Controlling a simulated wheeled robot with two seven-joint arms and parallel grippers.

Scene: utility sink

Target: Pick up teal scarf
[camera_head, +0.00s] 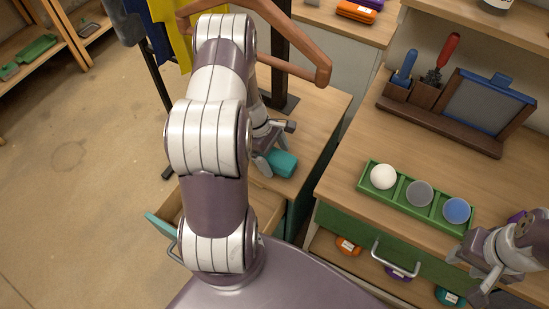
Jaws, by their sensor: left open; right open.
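A teal folded cloth (283,163), which looks like the scarf, lies on the wooden cabinet top near the middle of the view. My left gripper (268,166) is open right beside it, at its left side. My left arm hides part of the gripper, and I cannot tell whether a finger touches the cloth. My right gripper (473,274) is open and empty at the lower right, in front of the green drawer unit and far from the cloth.
A wooden hanger (290,69) and a yellow garment (178,40) hang behind my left arm. An open drawer (164,226) juts out below the cloth. A green tray (370,187) with three balls and a dark wooden organizer (440,121) stand on the right-hand counter.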

